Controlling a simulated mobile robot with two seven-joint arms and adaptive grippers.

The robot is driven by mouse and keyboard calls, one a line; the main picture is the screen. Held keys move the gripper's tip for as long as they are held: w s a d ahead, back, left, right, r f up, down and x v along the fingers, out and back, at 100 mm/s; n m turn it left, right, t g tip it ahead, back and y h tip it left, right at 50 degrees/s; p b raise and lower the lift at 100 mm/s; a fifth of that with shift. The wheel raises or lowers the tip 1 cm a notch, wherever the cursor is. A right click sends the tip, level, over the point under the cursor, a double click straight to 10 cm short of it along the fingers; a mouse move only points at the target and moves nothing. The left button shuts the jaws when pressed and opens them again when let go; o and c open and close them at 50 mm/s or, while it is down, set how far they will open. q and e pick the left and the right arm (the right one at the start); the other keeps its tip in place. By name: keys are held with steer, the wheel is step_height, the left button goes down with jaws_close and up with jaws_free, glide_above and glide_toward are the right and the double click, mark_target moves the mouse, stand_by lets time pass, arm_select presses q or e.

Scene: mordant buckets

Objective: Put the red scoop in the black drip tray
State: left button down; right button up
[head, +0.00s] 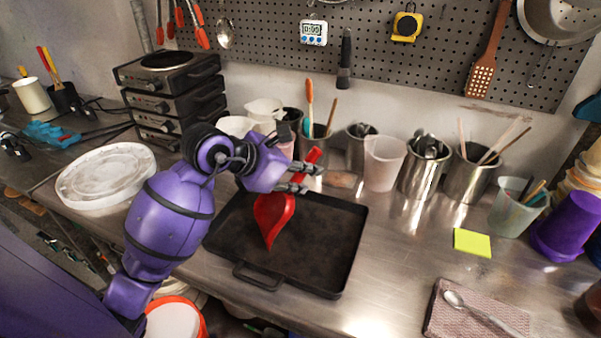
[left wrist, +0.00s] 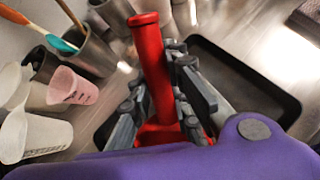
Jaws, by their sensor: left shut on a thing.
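The red scoop (head: 272,216) is in my left gripper (head: 304,179), which is shut on its handle. In the head view the scoop's bowl hangs down in front of the left part of the black drip tray (head: 335,246), with its handle tilted up to the right. I cannot tell whether the bowl touches the tray floor. In the left wrist view the red handle (left wrist: 150,60) stands up between the fingers (left wrist: 160,95), and the bowl is mostly hidden by the gripper and wrist. The tray floor looks otherwise empty. My right gripper is not in view.
Metal containers (head: 424,168) with tools and a translucent cup (head: 383,162) stand behind the tray. A white lid (head: 106,176) lies to the left. A yellow note (head: 472,243) and a spoon on a brown cloth (head: 450,316) lie to the right. Bare steel separates the tray from the cloth.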

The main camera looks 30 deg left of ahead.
arm_select(q)
steer(key=shift+f, duration=0.3)
steer(key=c, duration=1.6)
jaws_free()
steer(key=shift+a, duration=0.15)
steer(key=shift+c, duration=0.2)
steer(key=shift+r, duration=0.1)
steer(key=shift+r, duration=0.4)
steer(key=v, duration=1.1)
steer(key=shift+s, duration=0.3)
steer(key=shift+a+r, duration=0.15)
